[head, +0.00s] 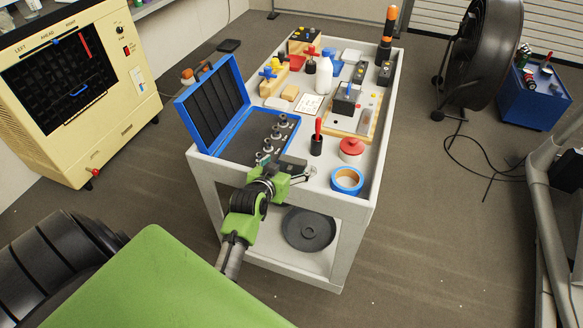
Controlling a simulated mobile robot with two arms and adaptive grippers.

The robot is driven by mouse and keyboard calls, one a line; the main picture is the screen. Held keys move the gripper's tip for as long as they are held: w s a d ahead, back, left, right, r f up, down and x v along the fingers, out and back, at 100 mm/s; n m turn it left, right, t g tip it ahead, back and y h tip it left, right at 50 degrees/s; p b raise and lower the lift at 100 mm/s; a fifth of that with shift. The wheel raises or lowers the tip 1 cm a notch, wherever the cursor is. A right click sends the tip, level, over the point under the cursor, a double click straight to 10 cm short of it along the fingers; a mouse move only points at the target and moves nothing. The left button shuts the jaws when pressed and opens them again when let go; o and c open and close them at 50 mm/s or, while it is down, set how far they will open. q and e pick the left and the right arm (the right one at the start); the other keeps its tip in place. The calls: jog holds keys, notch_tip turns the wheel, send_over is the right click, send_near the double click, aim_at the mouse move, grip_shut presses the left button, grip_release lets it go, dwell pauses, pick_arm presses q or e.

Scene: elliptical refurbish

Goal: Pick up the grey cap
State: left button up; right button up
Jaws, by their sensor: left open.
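My left gripper (291,167) is open over the near left part of the grey cart's top (367,180), at the front edge of an open blue case (215,102). Its fingers point away from me and I see nothing between them. Several small grey metal pieces (277,132) stand in a row in the case, just beyond the gripper; the nearest are partly hidden by it. I cannot tell for sure which thing is the grey cap. A dark grey round dish-like piece (309,230) lies on the cart's lower shelf. My right gripper is not in view.
Near the gripper are a blue tape roll (347,180), a red-lidded jar (351,150) and a red-handled tool (317,138). A white bottle (324,75) and other items crowd the back. A cream machine (75,90) stands left, a large fan (485,52) right.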

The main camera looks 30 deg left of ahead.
aim_at(291, 163)
pick_arm(q)
jog(key=shift+f+x, duration=0.2)
jog(key=shift+x, duration=2.05)
jog(key=shift+s+d, duration=0.1)
jog(key=shift+d, duration=0.05)
jog(key=c, duration=1.2)
